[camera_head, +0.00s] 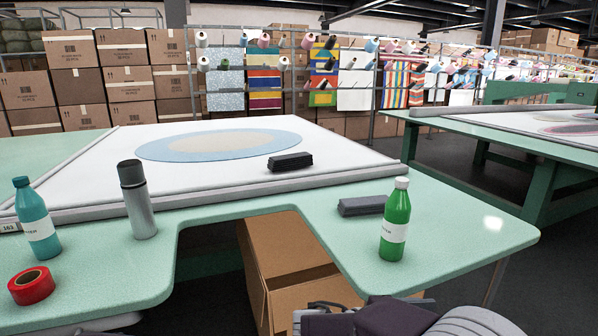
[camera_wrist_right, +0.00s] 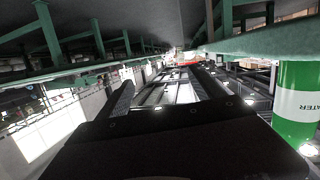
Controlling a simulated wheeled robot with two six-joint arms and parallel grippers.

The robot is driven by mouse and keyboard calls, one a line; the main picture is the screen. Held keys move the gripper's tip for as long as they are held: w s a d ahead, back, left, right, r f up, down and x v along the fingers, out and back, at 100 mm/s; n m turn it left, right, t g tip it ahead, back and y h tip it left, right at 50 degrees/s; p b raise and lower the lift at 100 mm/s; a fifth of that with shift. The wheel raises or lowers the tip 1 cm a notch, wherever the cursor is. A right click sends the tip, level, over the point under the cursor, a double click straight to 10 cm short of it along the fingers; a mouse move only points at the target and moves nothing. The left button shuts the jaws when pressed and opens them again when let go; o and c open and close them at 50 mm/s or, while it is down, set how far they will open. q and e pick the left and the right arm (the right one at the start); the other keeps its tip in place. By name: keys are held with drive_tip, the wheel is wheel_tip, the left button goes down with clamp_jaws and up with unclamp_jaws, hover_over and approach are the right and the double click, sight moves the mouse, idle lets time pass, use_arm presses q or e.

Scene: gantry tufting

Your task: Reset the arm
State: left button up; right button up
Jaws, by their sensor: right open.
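My right gripper (camera_wrist_right: 165,88) shows in the right wrist view as a dark body with two fingers spread apart. It is open, and nothing shows between the fingers. In the head view, dark and grey parts of my right arm (camera_head: 400,318) show at the bottom edge, below the table front; the fingertips cannot be made out there. A green bottle (camera_wrist_right: 297,105) is at the right edge of the right wrist view, apart from the fingers. In the head view a green bottle (camera_head: 396,222) stands upright on the table's right part. My left gripper is not in view.
The green table (camera_head: 480,225) has a front cut-out with a cardboard box (camera_head: 290,255) below. A teal bottle (camera_head: 37,220), grey flask (camera_head: 138,200) and red tape roll (camera_head: 31,286) stand at left. Dark blocks (camera_head: 290,161) (camera_head: 362,206) lie near the frame.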

drive_tip(key=s+d+f+n+g+y, duration=0.25)
drive_tip(key=s+f+g+y, duration=0.55)
drive_tip(key=s+f, duration=0.6)
drive_tip(key=w+a+f+n+t+y, duration=0.3)
drive_tip(key=a+f+n+t+y, duration=0.2)
drive_tip(key=a+f+n+y, duration=0.3)
drive_tip(key=w+a+r+n+p, duration=0.1)
drive_tip(key=r+n+p, duration=0.1)
drive_tip(key=r+p, duration=1.4)
drive_tip(key=w+a+r+n+t+p, duration=0.1)
drive_tip(key=w+r+n+p, duration=0.1)
drive_tip(key=r+p, duration=1.4)
drive_tip(key=shift+w+a+r, duration=0.15)
drive_tip(key=shift+w+r, duration=0.05)
drive_tip(key=shift+r, duration=0.2)
